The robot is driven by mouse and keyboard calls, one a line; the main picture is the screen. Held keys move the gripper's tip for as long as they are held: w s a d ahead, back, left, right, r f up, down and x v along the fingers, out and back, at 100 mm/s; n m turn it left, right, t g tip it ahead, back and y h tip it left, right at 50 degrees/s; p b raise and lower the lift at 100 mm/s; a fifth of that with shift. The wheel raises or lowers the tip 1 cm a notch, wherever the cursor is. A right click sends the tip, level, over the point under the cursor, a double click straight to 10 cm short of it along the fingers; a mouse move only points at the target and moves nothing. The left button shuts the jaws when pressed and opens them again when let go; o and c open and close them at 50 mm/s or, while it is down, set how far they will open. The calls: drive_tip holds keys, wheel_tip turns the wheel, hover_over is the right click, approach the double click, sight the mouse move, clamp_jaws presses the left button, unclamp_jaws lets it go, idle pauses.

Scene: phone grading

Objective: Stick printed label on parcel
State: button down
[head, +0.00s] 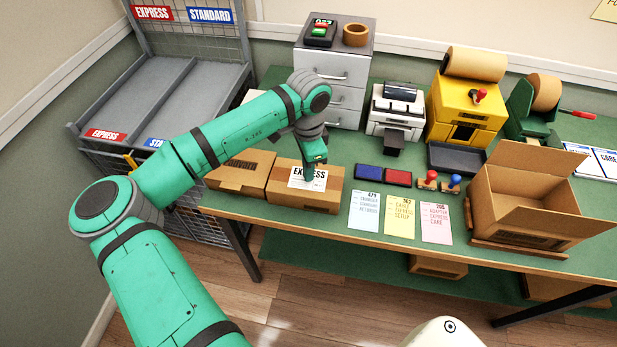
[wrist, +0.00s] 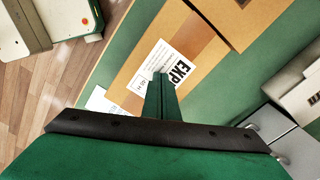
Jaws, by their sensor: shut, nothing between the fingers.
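The printed label (head: 306,179) is white with the word EXPRESS and lies flat on top of a closed brown parcel (head: 292,197) at the table's front edge. In the wrist view the label (wrist: 168,62) lies across the tape on the parcel (wrist: 205,32). My gripper (head: 315,163) is shut and empty, pointing down just over the label. In the wrist view my gripper's fingers (wrist: 160,84) are together and cover part of the label. I cannot tell whether the fingertips touch it.
A second closed carton (head: 240,172) stands left of the parcel. An open carton (head: 530,205) is at the right. Blue and red pads (head: 384,173), stamps and several printed cards lie on the green table (head: 330,235). A white printer (head: 397,108) and yellow machine (head: 466,105) stand behind.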

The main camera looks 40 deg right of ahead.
drive_tip(key=shift+w, duration=0.1)
drive_tip(key=shift+r, duration=0.2)
drive_tip(key=shift+a+r, duration=0.1)
drive_tip(key=shift+r, duration=0.2)
drive_tip(key=shift+d+r, duration=0.2)
drive_tip(key=shift+r, duration=1.25)
wheel_tip(320, 180, up, 3)
drive_tip(key=shift+a+r, duration=0.1)
